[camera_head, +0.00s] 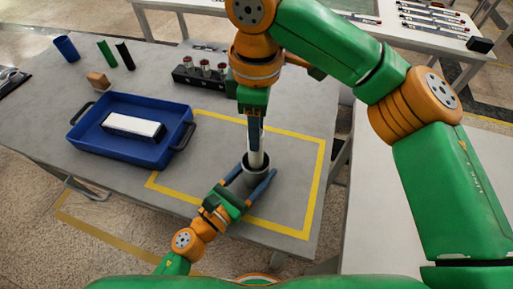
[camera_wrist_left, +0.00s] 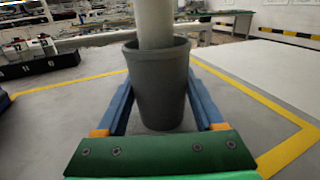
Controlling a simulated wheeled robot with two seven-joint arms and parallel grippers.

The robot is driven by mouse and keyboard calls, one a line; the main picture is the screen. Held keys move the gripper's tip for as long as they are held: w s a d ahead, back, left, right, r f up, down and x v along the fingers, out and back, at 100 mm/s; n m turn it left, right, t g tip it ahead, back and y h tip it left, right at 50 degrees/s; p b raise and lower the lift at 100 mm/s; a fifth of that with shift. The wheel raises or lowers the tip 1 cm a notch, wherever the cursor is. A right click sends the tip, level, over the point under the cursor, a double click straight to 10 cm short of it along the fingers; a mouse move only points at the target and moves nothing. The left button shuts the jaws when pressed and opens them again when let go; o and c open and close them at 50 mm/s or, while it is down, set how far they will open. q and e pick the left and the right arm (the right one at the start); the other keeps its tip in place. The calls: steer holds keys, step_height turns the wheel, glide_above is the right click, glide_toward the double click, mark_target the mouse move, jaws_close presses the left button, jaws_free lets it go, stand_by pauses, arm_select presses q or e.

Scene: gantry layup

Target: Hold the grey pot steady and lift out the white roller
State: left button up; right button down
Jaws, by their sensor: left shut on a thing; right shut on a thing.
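The grey pot (camera_head: 257,172) stands upright on the table inside the yellow outline. It also fills the middle of the left wrist view (camera_wrist_left: 160,90). My left gripper (camera_head: 257,178) is shut on the pot, with one blue finger along each side. The white roller (camera_wrist_left: 155,24) stands upright with its lower end inside the pot; that end is hidden by the pot's wall. It shows in the head view (camera_head: 256,159) just above the rim. My right gripper (camera_head: 255,135) comes from above and is shut on the roller's upper part.
A blue tray (camera_head: 78,140) with a white-topped block (camera_head: 133,124) stands to the left. A dark rack (camera_head: 190,79) with small bottles is behind. A green cylinder (camera_head: 106,53) and a blue cup (camera_head: 66,48) stand at the far left. The table inside the yellow outline is otherwise clear.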

arm_select(q)
steer(key=o, duration=1.3)
steer(key=v, duration=1.1)
steer(key=shift+a, duration=0.1)
steer(key=shift+s+a, duration=0.3)
steer(key=shift+s, duration=0.1)
arm_select(e)
step_height(320, 180, up, 11)
